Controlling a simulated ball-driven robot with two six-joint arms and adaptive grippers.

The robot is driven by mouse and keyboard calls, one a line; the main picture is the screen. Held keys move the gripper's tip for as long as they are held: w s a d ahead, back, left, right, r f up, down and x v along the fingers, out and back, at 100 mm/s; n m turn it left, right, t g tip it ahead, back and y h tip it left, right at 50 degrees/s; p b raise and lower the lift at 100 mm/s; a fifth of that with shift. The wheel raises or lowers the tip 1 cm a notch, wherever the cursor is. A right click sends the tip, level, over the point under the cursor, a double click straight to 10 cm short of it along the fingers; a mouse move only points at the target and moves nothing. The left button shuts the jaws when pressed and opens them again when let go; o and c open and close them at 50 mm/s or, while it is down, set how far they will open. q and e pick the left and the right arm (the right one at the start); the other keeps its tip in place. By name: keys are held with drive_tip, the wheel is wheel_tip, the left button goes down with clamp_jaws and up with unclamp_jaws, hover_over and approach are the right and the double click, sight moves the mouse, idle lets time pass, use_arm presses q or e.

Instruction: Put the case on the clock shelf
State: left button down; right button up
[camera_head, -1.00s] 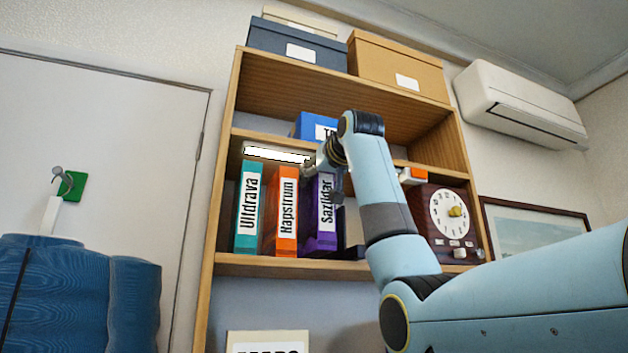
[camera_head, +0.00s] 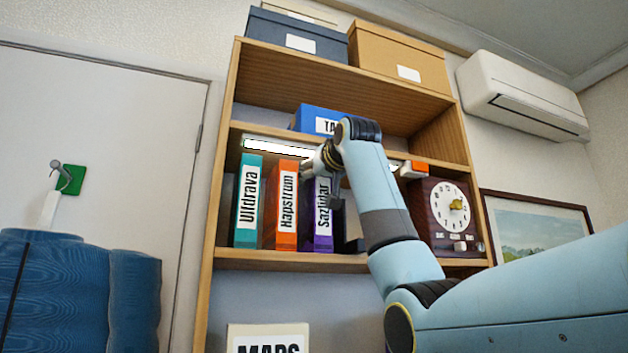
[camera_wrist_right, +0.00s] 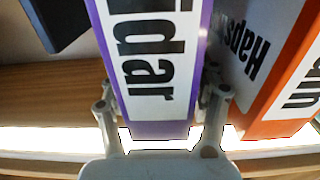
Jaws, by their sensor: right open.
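A purple case labelled "Sazlidar" (camera_head: 323,215) stands upright on the middle shelf (camera_head: 290,261), which also holds a dark red clock (camera_head: 452,212) at the right. An orange case labelled "Hapstrum" (camera_head: 286,205) and a teal case labelled "Uldrava" (camera_head: 248,205) stand to its left. My right gripper (camera_head: 325,172) is at the upper part of the purple case and hides some of it. In the right wrist view its open fingers lie on either side of the purple case (camera_wrist_right: 155,60), with the orange case (camera_wrist_right: 285,75) close by. I cannot tell whether the fingers touch it. My left gripper is out of view.
A blue binder (camera_head: 315,118) lies on the board above, with a lit strip (camera_head: 278,147) under it. An orange-and-white item (camera_head: 413,169) is near the clock. Boxes (camera_head: 398,58) sit on top.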

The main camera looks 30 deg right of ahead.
drive_tip(key=shift+r, duration=0.2)
drive_tip(key=shift+s+f, duration=0.1)
drive_tip(key=shift+s, duration=0.2)
drive_tip(key=b+v, duration=0.4)
drive_tip(key=v, duration=0.7)
drive_tip(key=shift+s, duration=0.2)
drive_tip(key=shift+a, duration=0.15)
